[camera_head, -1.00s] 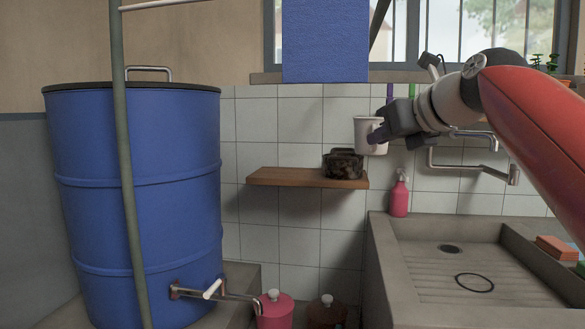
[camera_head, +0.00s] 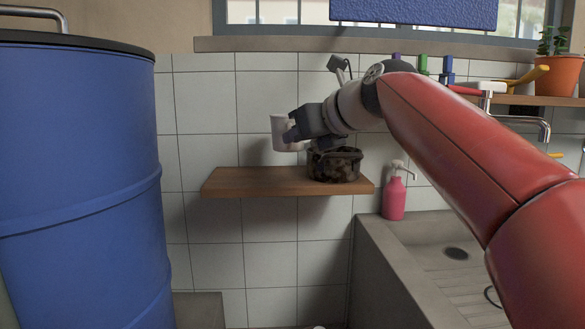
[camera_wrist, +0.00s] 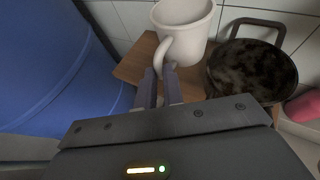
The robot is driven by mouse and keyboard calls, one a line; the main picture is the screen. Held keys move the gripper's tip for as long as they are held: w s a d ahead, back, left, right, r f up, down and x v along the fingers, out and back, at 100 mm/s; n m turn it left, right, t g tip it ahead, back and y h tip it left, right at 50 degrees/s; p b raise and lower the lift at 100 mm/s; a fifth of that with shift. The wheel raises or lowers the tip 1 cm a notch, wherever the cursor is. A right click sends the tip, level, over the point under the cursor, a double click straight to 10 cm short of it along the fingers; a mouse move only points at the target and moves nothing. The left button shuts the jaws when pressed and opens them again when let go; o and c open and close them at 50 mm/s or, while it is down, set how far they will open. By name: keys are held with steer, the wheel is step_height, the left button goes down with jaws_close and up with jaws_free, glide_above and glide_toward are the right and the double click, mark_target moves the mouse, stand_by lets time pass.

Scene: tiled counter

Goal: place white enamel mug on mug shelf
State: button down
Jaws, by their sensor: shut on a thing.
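The white enamel mug (camera_head: 284,133) is upright in the head view, held above the wooden shelf (camera_head: 240,182) on the tiled wall. My gripper (camera_head: 293,132) comes from the right and is shut on the mug's handle. In the wrist view the mug (camera_wrist: 187,28) is at the top, its handle between the fingers (camera_wrist: 163,78). The shelf (camera_wrist: 133,68) shows beneath it. In the head view a gap shows between the mug's bottom and the shelf top.
A dark mottled pot (camera_head: 334,165) stands on the shelf's right part, close to the mug; it also shows in the wrist view (camera_wrist: 252,70). The shelf's left part is bare. A blue barrel (camera_head: 80,190) stands left. A pink soap bottle (camera_head: 394,195) stands by the sink (camera_head: 420,232).

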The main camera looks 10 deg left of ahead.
steer(key=shift+f+b, duration=1.15)
steer(key=shift+f, duration=1.85)
steer(key=shift+f, duration=0.1)
steer(key=c, duration=1.5)
jaws_free()
steer(key=v, duration=1.2)
